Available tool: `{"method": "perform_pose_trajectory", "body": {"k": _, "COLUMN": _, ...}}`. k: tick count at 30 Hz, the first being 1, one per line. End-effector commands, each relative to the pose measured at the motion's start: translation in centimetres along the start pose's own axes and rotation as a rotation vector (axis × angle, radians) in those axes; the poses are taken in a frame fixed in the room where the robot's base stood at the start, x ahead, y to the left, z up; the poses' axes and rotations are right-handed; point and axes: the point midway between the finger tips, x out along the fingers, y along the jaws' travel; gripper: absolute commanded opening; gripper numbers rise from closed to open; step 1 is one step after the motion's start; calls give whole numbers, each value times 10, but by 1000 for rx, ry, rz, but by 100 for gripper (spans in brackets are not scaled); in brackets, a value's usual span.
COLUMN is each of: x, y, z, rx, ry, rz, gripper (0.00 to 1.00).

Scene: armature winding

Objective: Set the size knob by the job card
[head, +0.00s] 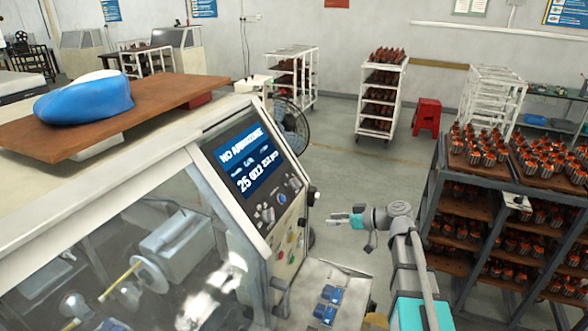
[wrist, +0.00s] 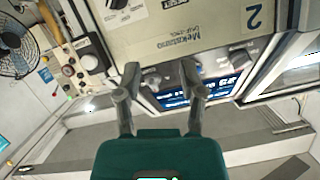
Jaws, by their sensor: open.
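The winding machine's control panel (head: 262,185) is tilted on the machine's right end in the head view. Several small dark knobs (head: 265,214) sit below the screen; I cannot tell which is the size knob. My gripper (head: 342,217) is in the air right of the panel, apart from it. In the wrist view its two fingers (wrist: 160,72) are spread and empty. The screen (wrist: 205,93) appears upside down beyond them, with a dark knob (wrist: 241,56) nearby. I cannot make out a job card.
A blue cap-like object (head: 85,98) lies on a brown board on top of the machine. A rack of armatures (head: 470,185) stands at the right. A fan (head: 290,125) stands behind the panel. Open floor lies behind my gripper, with a red stool (head: 426,115) farther back.

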Motion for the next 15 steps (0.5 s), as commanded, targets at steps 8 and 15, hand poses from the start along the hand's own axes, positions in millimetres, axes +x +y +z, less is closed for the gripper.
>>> {"method": "perform_pose_trajectory", "body": {"k": 8, "x": -21, "y": 19, "z": -75, "rx": -198, "ry": 256, "rz": 9, "gripper": 51}}
{"method": "perform_pose_trajectory", "body": {"k": 15, "x": -27, "y": 23, "z": -89, "rx": -247, "ry": 318, "rz": 21, "gripper": 51}}
